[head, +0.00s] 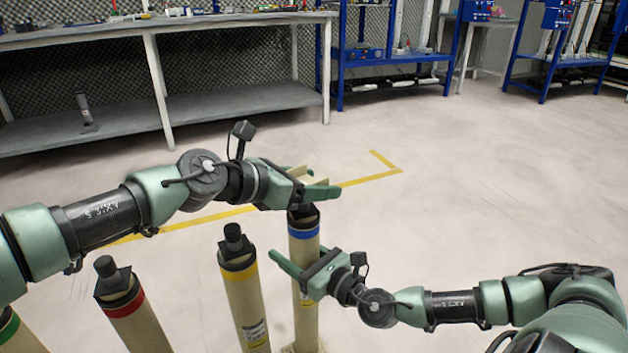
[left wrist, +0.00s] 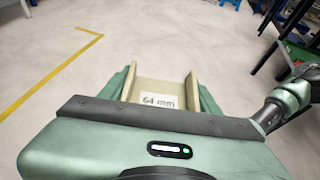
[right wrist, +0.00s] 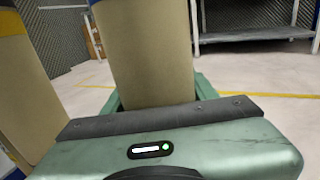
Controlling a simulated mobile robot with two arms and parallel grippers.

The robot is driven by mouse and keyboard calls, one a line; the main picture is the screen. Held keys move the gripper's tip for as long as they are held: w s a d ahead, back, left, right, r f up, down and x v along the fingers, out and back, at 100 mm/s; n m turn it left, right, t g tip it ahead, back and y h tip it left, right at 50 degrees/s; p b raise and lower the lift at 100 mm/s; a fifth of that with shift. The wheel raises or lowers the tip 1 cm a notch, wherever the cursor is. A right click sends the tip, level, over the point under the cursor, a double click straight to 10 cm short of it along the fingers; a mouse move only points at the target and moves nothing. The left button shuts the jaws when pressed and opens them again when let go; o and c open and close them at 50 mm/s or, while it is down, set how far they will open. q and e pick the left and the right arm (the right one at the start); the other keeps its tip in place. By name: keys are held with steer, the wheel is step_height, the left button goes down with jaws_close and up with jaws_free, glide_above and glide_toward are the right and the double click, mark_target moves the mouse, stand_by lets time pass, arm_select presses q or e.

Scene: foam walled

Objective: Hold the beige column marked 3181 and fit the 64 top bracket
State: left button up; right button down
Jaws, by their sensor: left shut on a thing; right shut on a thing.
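The beige column with a blue band (head: 304,250) stands upright with a black top piece; I cannot read a number on it. My right gripper (head: 302,268) is shut on this column below the blue band. The beige shaft (right wrist: 145,55) fills the space between its fingers in the right wrist view. My left gripper (head: 318,181) is shut on the beige top bracket (head: 314,177), right above the column's top. The bracket (left wrist: 160,88) shows a "64 mm" label and two side walls in the left wrist view. Whether the bracket touches the column top is hidden.
A yellow-banded column (head: 243,300) and a red-banded column (head: 133,312) stand to the left, with a green-banded one (head: 12,335) at the edge. A grey workbench (head: 200,100) and blue racks (head: 390,70) stand behind. The floor on the right is open.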

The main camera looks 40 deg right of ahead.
arm_select(q)
steer(key=shift+f, duration=1.15)
arm_select(e)
steer(key=shift+f, duration=0.15)
arm_select(q)
steer(key=o, duration=1.6)
steer(key=shift+f, duration=0.1)
step_height(320, 180, up, 10)
steer(key=shift+r, duration=0.1)
arm_select(e)
steer(key=shift+c, duration=1.9)
jaws_free()
